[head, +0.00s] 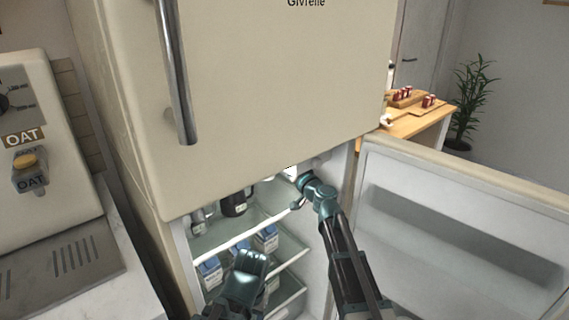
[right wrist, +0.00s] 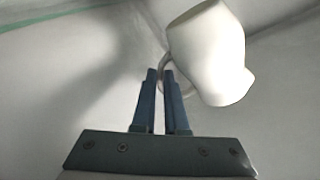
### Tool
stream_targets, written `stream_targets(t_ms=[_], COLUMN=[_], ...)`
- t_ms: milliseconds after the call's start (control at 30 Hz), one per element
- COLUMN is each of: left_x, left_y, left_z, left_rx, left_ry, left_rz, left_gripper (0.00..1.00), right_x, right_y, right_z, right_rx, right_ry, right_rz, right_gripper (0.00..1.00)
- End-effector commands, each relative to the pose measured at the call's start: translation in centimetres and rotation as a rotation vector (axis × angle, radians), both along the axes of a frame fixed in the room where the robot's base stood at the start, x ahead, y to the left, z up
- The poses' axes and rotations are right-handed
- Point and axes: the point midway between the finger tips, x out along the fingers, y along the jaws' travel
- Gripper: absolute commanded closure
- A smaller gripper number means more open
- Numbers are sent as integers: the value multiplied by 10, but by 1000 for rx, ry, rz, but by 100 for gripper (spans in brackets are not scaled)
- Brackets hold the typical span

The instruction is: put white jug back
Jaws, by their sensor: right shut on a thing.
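The white jug (right wrist: 208,52) hangs tilted to the right of the fingers in the right wrist view, with its handle between them. A small part of the jug (head: 291,172) shows in the head view, at the top of the fridge opening; the upper door hides the rest. My right gripper (right wrist: 160,75) is shut on the jug's handle. In the head view the right gripper (head: 298,191) reaches into the open lower compartment, above the upper shelf (head: 250,238). My left gripper (head: 248,266) is low in front of the fridge; its fingers are not clear.
The cream fridge's lower door (head: 470,225) stands open to the right. Dark containers (head: 234,205) stand on the upper shelf at left; blue-and-white cartons (head: 266,238) stand below. The closed upper door (head: 270,80) hangs above the opening. An oat dispenser (head: 40,170) stands far left.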

Motion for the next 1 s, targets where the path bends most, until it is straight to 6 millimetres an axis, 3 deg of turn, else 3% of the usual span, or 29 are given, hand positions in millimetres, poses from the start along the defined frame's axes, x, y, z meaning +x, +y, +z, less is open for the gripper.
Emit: stream_targets(t_ms=[500,1000], left_x=[0,0], left_y=[0,0], left_z=[-53,-55], left_rx=[0,1], left_ry=[0,0], left_rz=[0,0], left_gripper=[43,43], right_x=[0,0], right_y=[0,0], right_z=[-53,-55], right_rx=[1,1], right_ry=[0,0], right_rz=[0,0], right_gripper=[100,100])
